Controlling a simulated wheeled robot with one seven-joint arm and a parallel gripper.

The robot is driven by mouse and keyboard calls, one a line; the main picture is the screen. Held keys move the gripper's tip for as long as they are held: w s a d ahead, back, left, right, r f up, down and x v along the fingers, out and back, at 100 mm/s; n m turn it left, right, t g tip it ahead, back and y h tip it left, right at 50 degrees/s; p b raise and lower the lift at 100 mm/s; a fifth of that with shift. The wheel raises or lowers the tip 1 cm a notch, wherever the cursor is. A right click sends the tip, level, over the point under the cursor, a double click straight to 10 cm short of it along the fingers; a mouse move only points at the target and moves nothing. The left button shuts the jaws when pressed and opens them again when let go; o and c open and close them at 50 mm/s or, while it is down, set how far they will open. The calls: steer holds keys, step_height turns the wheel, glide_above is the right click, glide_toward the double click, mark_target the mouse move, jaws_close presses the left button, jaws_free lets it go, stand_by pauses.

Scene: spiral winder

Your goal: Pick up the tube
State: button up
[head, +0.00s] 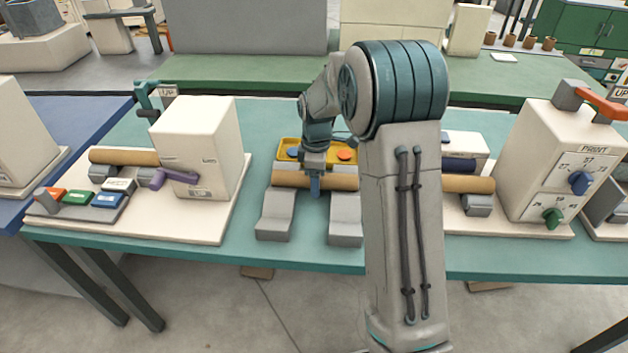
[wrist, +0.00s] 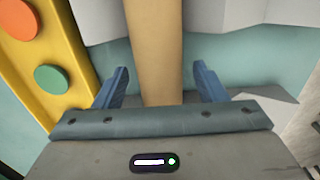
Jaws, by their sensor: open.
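The brown cardboard tube (head: 338,181) lies across two grey cradle blocks in the middle of the teal table. In the wrist view the tube (wrist: 155,50) runs away from my gripper between the two blue fingers. My gripper (head: 315,186) points down over the middle of the tube in the head view. In the wrist view my gripper (wrist: 160,85) is open, one finger on each side of the tube, with gaps between fingers and tube. Part of the tube's right side is hidden behind my arm.
Grey cradle blocks (head: 276,215) support the tube. A yellow panel (head: 290,145) with coloured buttons lies just behind it. A machine (head: 198,145) with another tube stands left, and the PAINT machine (head: 560,150) with a tube stands right. My arm hides the table right of the middle.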

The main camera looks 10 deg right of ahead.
steer(key=c, duration=1.1)
steer(key=shift+o, duration=0.2)
steer(key=shift+r, duration=0.1)
